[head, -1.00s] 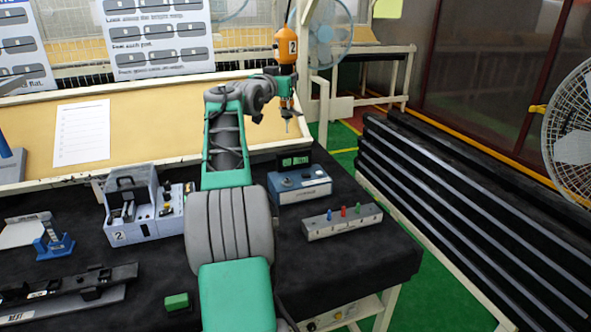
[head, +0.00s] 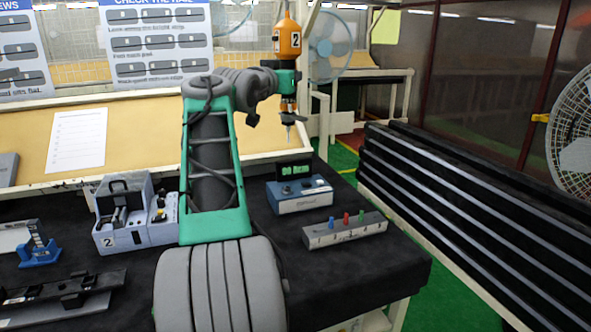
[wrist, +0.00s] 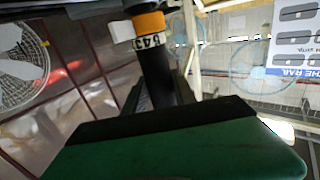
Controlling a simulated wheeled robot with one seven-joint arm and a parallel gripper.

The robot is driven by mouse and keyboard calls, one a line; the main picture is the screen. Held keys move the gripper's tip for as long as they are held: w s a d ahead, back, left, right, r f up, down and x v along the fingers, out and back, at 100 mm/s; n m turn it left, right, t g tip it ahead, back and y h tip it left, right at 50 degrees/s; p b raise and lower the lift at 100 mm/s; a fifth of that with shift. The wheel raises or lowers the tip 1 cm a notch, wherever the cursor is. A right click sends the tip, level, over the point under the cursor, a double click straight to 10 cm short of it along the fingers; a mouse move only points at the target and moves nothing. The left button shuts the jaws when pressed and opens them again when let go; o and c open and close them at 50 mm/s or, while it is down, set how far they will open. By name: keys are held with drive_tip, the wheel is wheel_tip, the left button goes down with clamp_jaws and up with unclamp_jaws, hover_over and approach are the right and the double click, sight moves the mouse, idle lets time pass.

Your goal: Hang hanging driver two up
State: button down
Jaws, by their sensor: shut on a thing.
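The hanging driver two (head: 288,42) is an orange and black tool with a white "2" label. It hangs upright, bit pointing down, above the back right of the bench. My gripper (head: 287,84) is shut around its body below the orange part. In the wrist view the driver's dark shaft and orange band (wrist: 150,24) stand beyond a green and black gripper part (wrist: 180,140).
A blue tester box (head: 300,195) with a green display and a grey block with coloured pegs (head: 345,231) stand below the driver. A grey machine marked 2 (head: 125,225) is left of my arm. A fan (head: 572,130) and black racks (head: 450,180) are at right.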

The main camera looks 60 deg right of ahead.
idle(0.4)
drive_tip(key=c, duration=0.9)
unclamp_jaws()
drive_tip(key=shift+c, duration=0.2)
drive_tip(key=shift+o, duration=0.4)
drive_tip(key=shift+f, duration=0.1)
drive_tip(key=o, duration=0.9)
drive_tip(key=shift+c, duration=0.2)
drive_tip(key=a+r+b, duration=0.2)
drive_tip(key=a, duration=0.8)
drive_tip(key=shift+s+r, duration=0.25)
drive_tip(key=shift+s, duration=0.2)
